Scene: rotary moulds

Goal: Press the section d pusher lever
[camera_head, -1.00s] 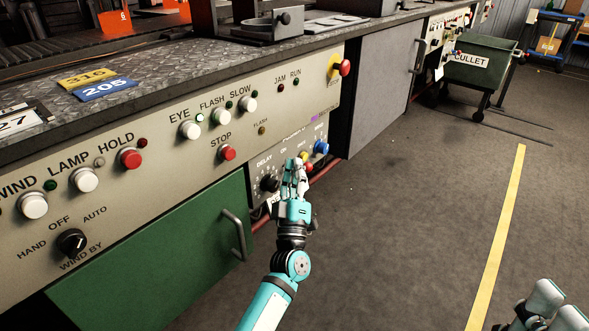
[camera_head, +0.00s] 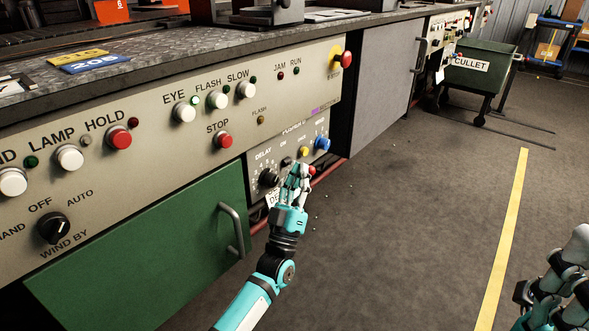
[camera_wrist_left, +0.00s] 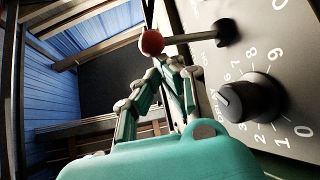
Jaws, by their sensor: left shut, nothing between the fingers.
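A lever with a red ball (camera_head: 313,170) on a rod sticks out of the lower section panel, beside my left gripper's fingertips. In the left wrist view the red ball (camera_wrist_left: 151,43) lies just beyond the fingertips, and its rod (camera_wrist_left: 188,38) runs to a black base on the panel. My left gripper (camera_head: 302,167) is shut and empty. It also shows in the left wrist view (camera_wrist_left: 172,64). I cannot tell whether it touches the ball. The fingers hide part of the panel in the head view. My right gripper (camera_head: 577,242) is partly in view at the lower right.
The lower panel carries a black DELAY dial (camera_head: 268,178), a yellow button (camera_head: 303,151) and a blue knob (camera_head: 322,143). A red stop button (camera_head: 346,57) protrudes above. A green door with a handle (camera_head: 232,230) is to the left.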

